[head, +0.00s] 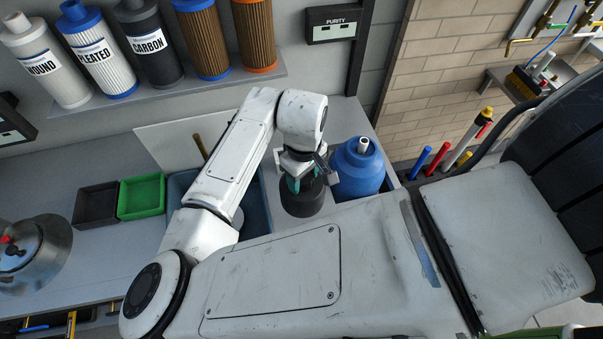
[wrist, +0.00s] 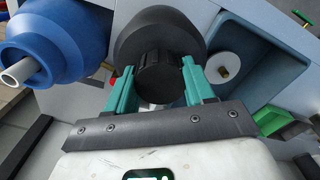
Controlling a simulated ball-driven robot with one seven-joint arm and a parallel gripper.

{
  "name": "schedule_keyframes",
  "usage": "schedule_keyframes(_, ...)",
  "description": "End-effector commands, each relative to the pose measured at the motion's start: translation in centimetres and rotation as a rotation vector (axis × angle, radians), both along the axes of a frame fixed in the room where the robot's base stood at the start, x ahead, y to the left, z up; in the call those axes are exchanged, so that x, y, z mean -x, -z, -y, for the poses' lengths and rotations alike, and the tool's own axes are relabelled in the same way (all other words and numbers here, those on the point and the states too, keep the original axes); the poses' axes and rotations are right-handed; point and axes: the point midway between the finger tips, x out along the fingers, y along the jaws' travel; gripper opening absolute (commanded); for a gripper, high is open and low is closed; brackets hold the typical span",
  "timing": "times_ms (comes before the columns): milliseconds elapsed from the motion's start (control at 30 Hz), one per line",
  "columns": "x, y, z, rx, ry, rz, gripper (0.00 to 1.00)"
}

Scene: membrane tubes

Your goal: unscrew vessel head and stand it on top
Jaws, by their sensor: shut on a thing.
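The black vessel head (head: 303,204) is a wide dark round body. In the wrist view its broad dome (wrist: 150,30) carries a ribbed knob. My gripper (head: 300,182) has its teal fingers on both sides of this knob; it also shows in the wrist view (wrist: 157,80), shut on it. The blue vessel (head: 358,175) stands close to the right of the head, its white tube showing at the top. In the wrist view the vessel (wrist: 75,35) is at the upper left. Whether the head touches the bench is unclear.
A blue basin (head: 258,222) lies left of the head, with a white disc (wrist: 223,66) inside. Green (head: 142,197) and black (head: 96,205) trays and a steel kettle-like pot (head: 35,255) stand farther left. A filter shelf (head: 190,90) runs along the wall behind.

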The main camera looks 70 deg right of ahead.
Motion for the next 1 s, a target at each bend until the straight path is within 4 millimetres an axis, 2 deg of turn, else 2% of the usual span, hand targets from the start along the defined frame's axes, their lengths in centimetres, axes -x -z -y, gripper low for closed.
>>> schedule_keyframes(600,0.0,3.5,0.0,-0.001,0.0,0.001,0.0)
schedule_keyframes(1000,0.0,3.8,0.0,0.0,0.0,0.001,0.0)
